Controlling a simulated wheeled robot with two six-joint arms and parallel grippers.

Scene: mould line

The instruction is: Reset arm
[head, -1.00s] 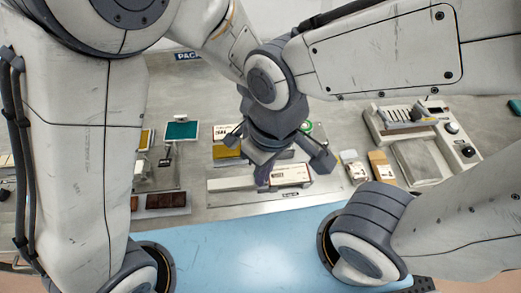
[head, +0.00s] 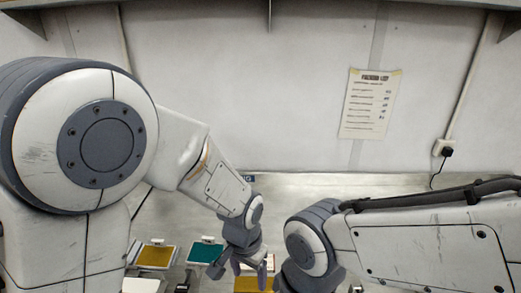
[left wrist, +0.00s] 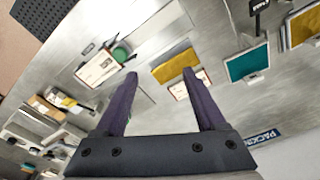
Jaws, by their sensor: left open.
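My left gripper (head: 240,272) hangs over the bench in the lower middle of the head view. The bench surface shows below, clear of the fingertips. My right arm comes in from the right in the head view, and its gripper is hidden below the picture edge.
A teal panel (head: 206,252) and a yellow panel (head: 156,256) stand on the bench at left. The left wrist view shows a white card (left wrist: 98,68) beside a green round thing (left wrist: 121,53). A paper list (head: 370,104) hangs on the back wall.

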